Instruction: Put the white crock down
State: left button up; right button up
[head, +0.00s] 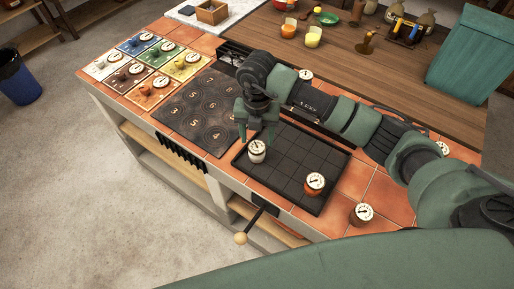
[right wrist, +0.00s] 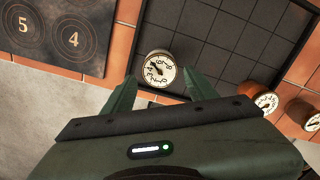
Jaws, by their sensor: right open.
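The white crock (head: 257,152), with a dial-like lid, appears to stand upright on the dark gridded tray (head: 290,200), near its left corner. It also shows in the right wrist view (right wrist: 160,69), between and beyond the fingertips. My right gripper (head: 257,128) is open just above the crock; its fingers are spread to either side, with no grip on it. In the right wrist view the open fingers (right wrist: 160,85) show a gap around the crock's near side. The left gripper is out of view.
An orange crock (head: 315,181) stands on the same tray, and a brown one (head: 361,214) on the tiles to its right. A dark ringed, numbered plate (head: 196,108) lies left of the tray. Coloured squares with crocks lie farther left. The tray's middle is clear.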

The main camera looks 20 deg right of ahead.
aim_at(257, 147)
notch_tip(257, 147, up, 5)
jog(key=shift+f+b, duration=0.1)
jog(key=shift+b, duration=0.35)
jog(key=shift+s, duration=0.1)
